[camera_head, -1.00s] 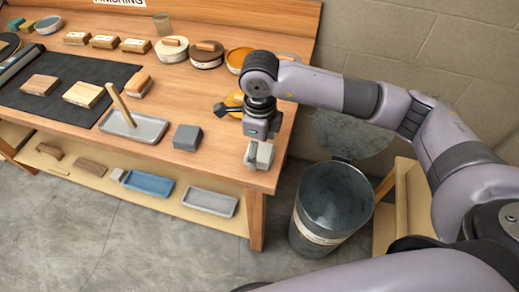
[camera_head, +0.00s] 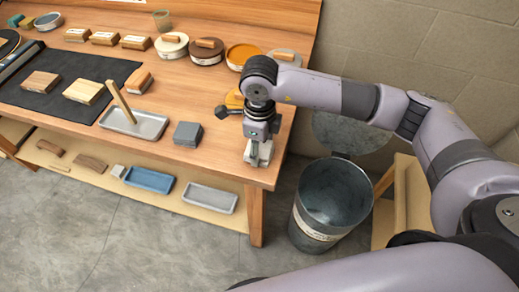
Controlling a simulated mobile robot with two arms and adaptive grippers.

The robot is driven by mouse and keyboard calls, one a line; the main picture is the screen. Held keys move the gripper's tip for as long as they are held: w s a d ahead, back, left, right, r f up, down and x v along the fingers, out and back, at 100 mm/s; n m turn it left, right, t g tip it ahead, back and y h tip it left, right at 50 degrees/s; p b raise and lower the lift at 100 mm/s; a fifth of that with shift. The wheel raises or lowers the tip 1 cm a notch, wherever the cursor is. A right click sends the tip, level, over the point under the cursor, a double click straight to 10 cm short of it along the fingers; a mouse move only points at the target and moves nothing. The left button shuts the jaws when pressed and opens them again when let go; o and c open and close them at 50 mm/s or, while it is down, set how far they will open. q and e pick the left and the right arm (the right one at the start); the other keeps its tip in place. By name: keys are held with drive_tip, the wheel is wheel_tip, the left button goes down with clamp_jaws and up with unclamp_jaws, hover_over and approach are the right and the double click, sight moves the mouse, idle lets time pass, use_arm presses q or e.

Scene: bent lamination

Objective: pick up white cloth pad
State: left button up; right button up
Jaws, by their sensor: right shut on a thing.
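The white cloth pad (camera_head: 250,156) is a small pale block at the front right of the wooden bench. It is largely hidden by my right gripper (camera_head: 258,156), which points down over it. The right gripper's fingers are shut on the pad, and the pad is at or very near the bench top; I cannot tell if it is clear of the surface. My left gripper is not in view.
A grey block (camera_head: 187,134) and a grey tray (camera_head: 150,128) with a wooden stick stand left of the gripper. Round tins, including an orange one (camera_head: 242,55), line the back. A metal bin (camera_head: 333,200) stands right of the bench (camera_head: 215,165).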

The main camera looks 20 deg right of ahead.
sight(260, 148)
drive_tip(key=shift+r, duration=0.1)
drive_tip(key=shift+c, duration=0.5)
drive_tip(key=shift+w+r, duration=0.1)
drive_tip(key=shift+r, duration=0.4)
wheel_tip(260, 148, up, 19)
drive_tip(key=b, duration=0.2)
drive_tip(key=shift+b, duration=0.4)
